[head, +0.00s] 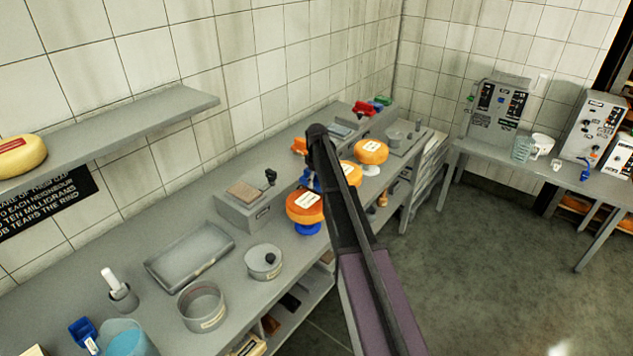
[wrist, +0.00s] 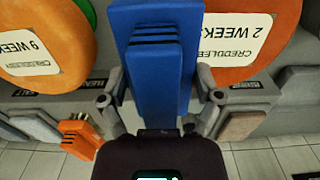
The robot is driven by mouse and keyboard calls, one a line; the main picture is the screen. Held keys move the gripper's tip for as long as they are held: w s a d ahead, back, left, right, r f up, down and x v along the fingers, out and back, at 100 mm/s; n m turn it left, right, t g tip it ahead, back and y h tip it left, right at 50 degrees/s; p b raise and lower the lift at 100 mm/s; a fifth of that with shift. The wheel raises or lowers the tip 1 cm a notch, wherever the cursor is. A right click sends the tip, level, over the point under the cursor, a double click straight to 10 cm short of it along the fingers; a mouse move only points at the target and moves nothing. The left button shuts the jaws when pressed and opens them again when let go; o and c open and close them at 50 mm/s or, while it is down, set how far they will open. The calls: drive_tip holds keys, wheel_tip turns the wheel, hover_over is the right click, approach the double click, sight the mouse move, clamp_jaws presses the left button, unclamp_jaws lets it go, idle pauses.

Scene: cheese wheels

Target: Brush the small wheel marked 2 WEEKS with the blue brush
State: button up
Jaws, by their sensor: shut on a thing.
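My gripper (wrist: 162,92) is shut on the blue brush (wrist: 158,45), its fingers on either side of it. The small wheel marked 2 WEEKS (wrist: 238,68) is orange with a white label, upside down in the wrist view at upper right. The brush overlaps its edge there; I cannot tell whether they touch. In the head view the front orange wheel (head: 296,210) on a blue stand (head: 307,229) appears to be this wheel; its label is too small to read. A bit of the brush (head: 308,180) shows just behind it. My arm hides most of the gripper there.
A wheel marked 9 WEEKS (wrist: 45,30) is close on the brush's other side. Another orange wheel (head: 371,151) stands farther along the bench. An orange brush (wrist: 82,136) is near the wall.

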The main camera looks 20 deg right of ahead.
drive_tip(key=shift+w+a, duration=0.65)
drive_tip(key=shift+w, duration=0.3)
drive_tip(key=shift+s+a, duration=0.1)
drive_tip(key=shift+s, duration=0.05)
drive_tip(key=shift+s+a, duration=0.95)
drive_tip(key=shift+a, duration=0.3)
drive_tip(key=shift+s+a, duration=0.5)
drive_tip(key=shift+a, duration=0.2)
drive_tip(key=shift+s+a, duration=0.45)
drive_tip(key=shift+a, duration=0.2)
drive_tip(key=shift+s+a, duration=1.05)
drive_tip(key=shift+a, duration=0.3)
drive_tip(key=shift+s+a, duration=0.1)
drive_tip(key=shift+s+a, duration=0.4)
drive_tip(key=shift+a, duration=0.25)
drive_tip(key=shift+s+a, duration=0.4)
drive_tip(key=shift+a, duration=0.2)
